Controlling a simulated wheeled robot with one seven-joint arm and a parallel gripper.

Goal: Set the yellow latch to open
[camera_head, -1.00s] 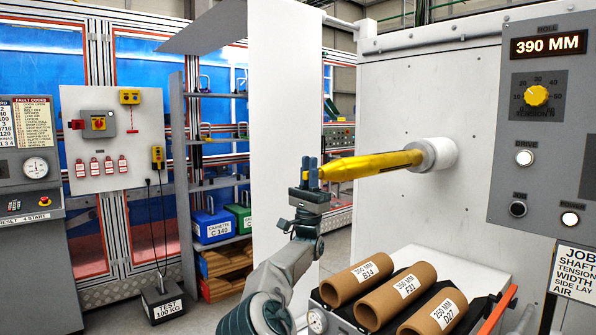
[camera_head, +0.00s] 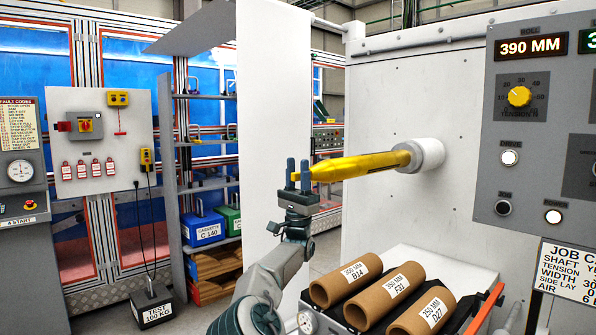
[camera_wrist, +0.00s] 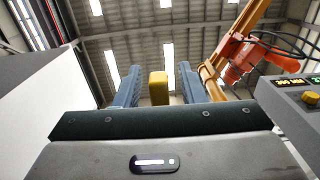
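A yellow tapered shaft (camera_head: 360,167) sticks out level from a pale collar on the white machine wall. My gripper (camera_head: 298,174) points upward at the shaft's free left end. A small yellow piece shows between its two blue-grey fingers. In the wrist view, a yellow block (camera_wrist: 158,88) stands between the fingers of my gripper (camera_wrist: 160,88), with a narrow gap on each side. The fingers look open around it, not clamped. I cannot tell whether this block is the latch or the shaft's end. No open or closed marking is legible.
Several brown cardboard rolls (camera_head: 395,290) lie on a rack below the shaft. A control panel (camera_head: 540,120) is at the right. A tall white panel (camera_head: 272,120) stands behind my gripper. An orange jib arm (camera_wrist: 235,55) shows overhead in the wrist view.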

